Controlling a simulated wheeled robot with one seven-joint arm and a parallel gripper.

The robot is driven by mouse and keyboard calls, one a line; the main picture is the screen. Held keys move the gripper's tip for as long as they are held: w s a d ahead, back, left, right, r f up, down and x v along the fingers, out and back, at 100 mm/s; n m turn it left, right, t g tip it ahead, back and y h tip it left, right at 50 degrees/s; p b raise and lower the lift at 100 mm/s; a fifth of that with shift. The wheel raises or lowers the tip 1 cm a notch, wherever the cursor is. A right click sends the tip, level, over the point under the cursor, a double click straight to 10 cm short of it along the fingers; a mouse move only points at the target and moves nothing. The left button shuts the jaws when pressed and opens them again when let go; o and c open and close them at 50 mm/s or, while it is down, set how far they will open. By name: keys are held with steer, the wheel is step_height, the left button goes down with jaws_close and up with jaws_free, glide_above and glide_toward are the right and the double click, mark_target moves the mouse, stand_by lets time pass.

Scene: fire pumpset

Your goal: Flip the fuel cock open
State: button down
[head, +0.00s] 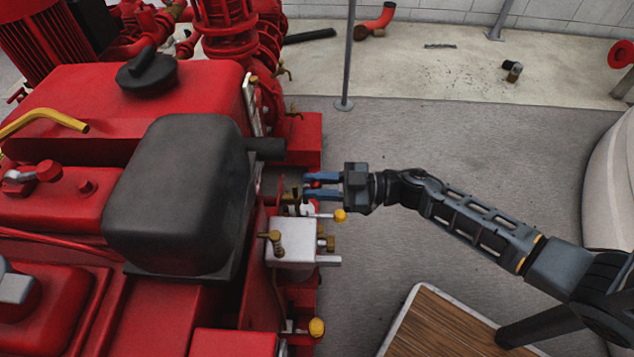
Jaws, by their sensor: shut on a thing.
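My gripper (309,186) comes in from the right at the side of the red engine. Its two blue fingers point left and are closed on a small red piece (316,184), which looks like the lever of the fuel cock. Small brass fittings (297,195) sit just left of the fingertips. The fingers and the small size of the parts hide most of the cock, and I cannot tell the lever's exact angle.
A dark grey tank (180,195) stands left of the gripper. A silver block (296,242) and a yellow knob (340,215) on a rod lie just below the fingers. A thin grey post (348,60) stands behind. A wood-topped surface (440,325) is at the lower right.

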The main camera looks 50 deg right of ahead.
steer(key=c, duration=0.9)
jaws_free()
steer(key=v, duration=0.8)
steer(key=shift+p, duration=0.35)
